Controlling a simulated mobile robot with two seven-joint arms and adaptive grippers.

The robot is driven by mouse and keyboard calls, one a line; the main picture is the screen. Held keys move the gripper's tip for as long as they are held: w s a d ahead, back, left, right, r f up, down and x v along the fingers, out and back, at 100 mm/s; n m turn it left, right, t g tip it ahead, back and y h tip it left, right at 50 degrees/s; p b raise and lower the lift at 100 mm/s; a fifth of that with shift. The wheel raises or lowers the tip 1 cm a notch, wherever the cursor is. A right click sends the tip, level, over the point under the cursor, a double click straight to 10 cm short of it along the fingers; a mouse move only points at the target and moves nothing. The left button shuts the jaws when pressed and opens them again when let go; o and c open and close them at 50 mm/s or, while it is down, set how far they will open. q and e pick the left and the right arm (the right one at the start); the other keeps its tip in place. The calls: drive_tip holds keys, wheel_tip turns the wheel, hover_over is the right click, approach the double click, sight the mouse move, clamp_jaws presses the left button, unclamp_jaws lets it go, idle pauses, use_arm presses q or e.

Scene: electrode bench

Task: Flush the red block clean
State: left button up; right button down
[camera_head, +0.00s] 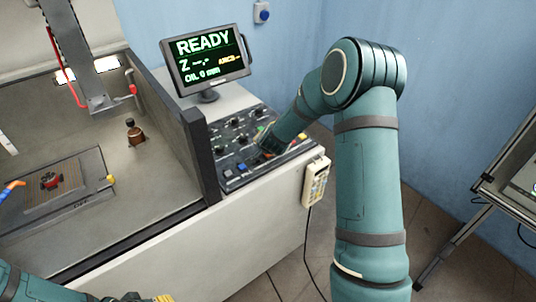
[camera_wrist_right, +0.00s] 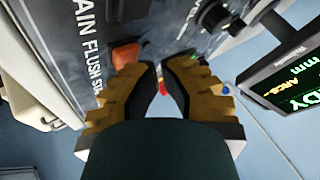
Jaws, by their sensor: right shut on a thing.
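The red block (camera_head: 50,181) sits on the slatted worktable (camera_head: 68,204) inside the machine's open tank at the left. An orange-tipped blue nozzle (camera_head: 13,187) points toward it from the left edge. My right gripper (camera_head: 267,152) is down at the control panel (camera_head: 232,138). An orange rocker switch (camera_wrist_right: 126,54) shows beside the left finger, near lettering that includes "FLUSH". My left gripper (camera_head: 150,298) shows only partly at the bottom edge; its opening is unclear.
The monitor (camera_head: 208,58) reads READY and OIL 0 mm. The machine head (camera_head: 98,100) hangs above the tank. A brown bottle-like object (camera_head: 134,134) stands in the tank. A handheld pendant (camera_head: 315,183) hangs on the cabinet's right side. A rack stands at the right edge.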

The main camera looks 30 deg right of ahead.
drive_tip(key=shift+f+b, duration=0.4)
idle(0.8)
drive_tip(key=shift+r, duration=0.1)
drive_tip(key=shift+r+p, duration=0.7)
drive_tip(key=shift+r, duration=0.05)
wheel_tip(320, 180, up, 5)
drive_tip(key=p, duration=0.4)
drive_tip(key=shift+r, duration=0.1)
idle(0.4)
idle(0.4)
